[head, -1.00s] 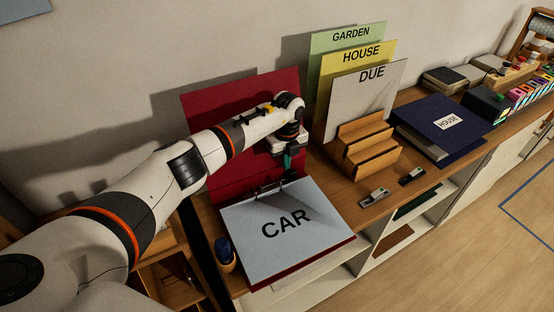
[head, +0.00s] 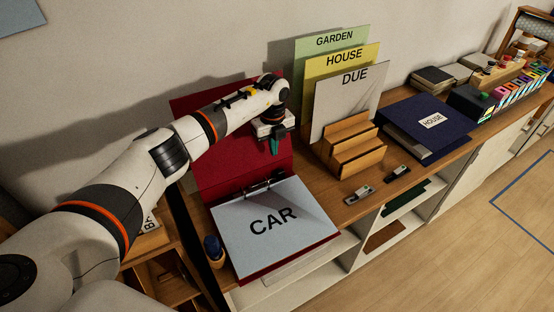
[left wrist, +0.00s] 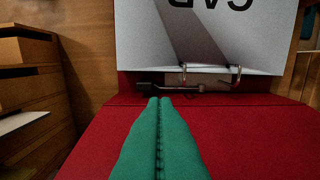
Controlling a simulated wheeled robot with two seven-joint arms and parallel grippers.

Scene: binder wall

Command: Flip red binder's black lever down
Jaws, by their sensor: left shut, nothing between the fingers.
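The red binder (head: 246,174) lies open on the shelf top with its cover leaning back toward the wall. A pale sheet marked CAR (head: 275,222) sits on its metal rings; the sheet's edge and rings (left wrist: 183,73) show in the left wrist view. The black lever (left wrist: 146,87) shows there as a dark bar beside the rings, just beyond my fingertips; how far it is tilted is unclear. My left gripper (head: 274,148), with green fingers, is shut and empty above the ring mechanism. Its fingertips (left wrist: 160,101) point toward the lever. My right gripper is not in view.
A wooden sorter (head: 352,147) with folders stands right of the binder. Two small metal objects (head: 359,195) lie before it. A blue HOUSE binder (head: 428,128) lies farther right. A dark blue-topped item (head: 214,250) stands at the binder's left.

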